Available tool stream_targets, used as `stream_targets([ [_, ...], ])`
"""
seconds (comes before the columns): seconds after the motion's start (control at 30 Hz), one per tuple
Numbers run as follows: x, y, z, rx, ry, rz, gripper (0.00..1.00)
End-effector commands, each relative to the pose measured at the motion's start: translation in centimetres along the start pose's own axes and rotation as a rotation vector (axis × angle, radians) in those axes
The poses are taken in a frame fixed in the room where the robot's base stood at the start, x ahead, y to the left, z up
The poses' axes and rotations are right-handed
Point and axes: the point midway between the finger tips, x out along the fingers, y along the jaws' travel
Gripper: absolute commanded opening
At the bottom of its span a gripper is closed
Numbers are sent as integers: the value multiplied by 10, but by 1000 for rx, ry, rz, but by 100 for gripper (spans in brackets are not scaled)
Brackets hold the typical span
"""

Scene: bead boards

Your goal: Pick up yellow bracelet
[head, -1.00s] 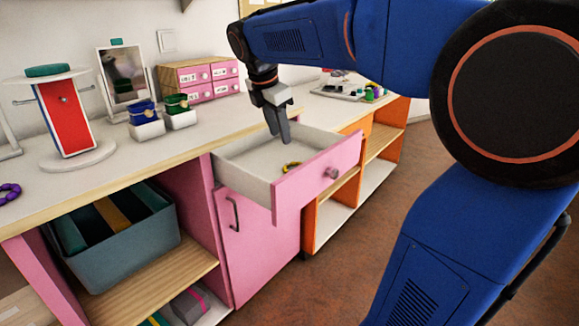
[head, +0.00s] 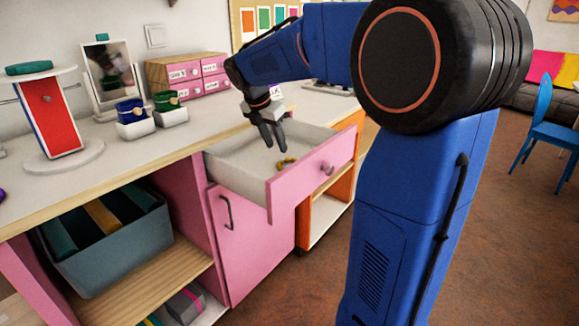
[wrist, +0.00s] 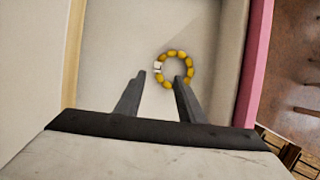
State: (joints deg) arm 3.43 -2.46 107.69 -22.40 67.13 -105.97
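The yellow bracelet (head: 285,163) lies on the floor of the open pink drawer (head: 312,176). In the wrist view it is a ring of yellow beads (wrist: 191,70) with one white piece on its left side. My gripper (head: 274,146) points down over the drawer with its two fingers apart and nothing between them. In the wrist view the fingertips (wrist: 160,80) appear just short of the bracelet, the right one close to its lower edge. I cannot tell how high they are above it.
The drawer's pink front (wrist: 256,60) runs along the right in the wrist view. The white counter (head: 180,134) holds a mirror (head: 110,75), a small pink drawer box (head: 190,72) and bracelet stands. Open floor lies to the right.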

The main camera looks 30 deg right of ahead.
Motion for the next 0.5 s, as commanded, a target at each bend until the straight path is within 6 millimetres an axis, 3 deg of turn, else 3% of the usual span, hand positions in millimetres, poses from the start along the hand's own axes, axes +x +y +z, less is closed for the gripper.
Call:
stream_targets([
  [0.27, 20, 0, 0, 0, 0, -1, 36],
  [0.5, 50, 4, 0, -1, 0, -2, 36],
])
